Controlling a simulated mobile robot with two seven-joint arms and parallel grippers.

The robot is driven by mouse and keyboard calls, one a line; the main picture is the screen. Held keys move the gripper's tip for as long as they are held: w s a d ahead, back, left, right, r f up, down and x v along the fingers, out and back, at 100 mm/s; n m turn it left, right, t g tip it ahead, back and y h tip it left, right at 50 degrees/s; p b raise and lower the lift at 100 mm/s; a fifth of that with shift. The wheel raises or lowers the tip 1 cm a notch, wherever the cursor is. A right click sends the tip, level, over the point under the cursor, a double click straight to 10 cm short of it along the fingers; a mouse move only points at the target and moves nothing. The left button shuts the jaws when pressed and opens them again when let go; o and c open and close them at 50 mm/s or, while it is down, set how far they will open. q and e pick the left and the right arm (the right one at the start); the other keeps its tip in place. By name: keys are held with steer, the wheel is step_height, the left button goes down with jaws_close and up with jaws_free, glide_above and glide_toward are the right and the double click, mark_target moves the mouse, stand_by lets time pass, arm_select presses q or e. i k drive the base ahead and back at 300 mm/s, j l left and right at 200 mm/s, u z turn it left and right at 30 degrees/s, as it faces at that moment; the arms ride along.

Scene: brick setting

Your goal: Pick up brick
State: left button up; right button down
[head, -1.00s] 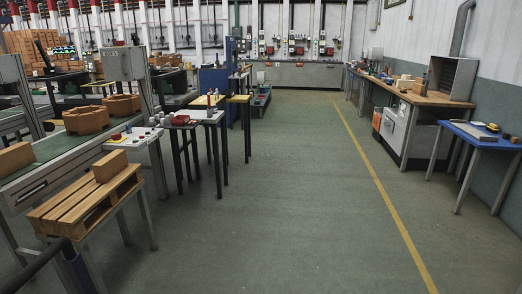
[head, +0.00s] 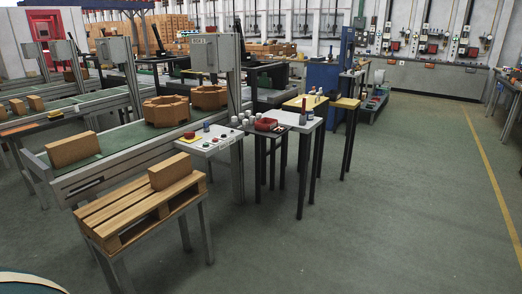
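A tan brick (head: 171,171) lies on the right part of a wooden pallet (head: 130,212), which rests on a metal-legged stand at the lower left. A second brick (head: 73,149) lies on the near end of the green conveyor (head: 112,142), just behind the pallet. Neither gripper shows in the head view, and no brick is seen held.
Large ring-shaped blocks (head: 166,110) sit farther along the conveyor. The green floor (head: 370,220) to the right is clear.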

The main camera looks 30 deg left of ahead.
mark_target(164, 174)
steer(key=i+u, duration=0.45)
steer(key=i, duration=0.25)
steer(key=i+l+u, duration=0.15)
steer(key=i+u, duration=0.35)
steer(key=i, duration=0.15)
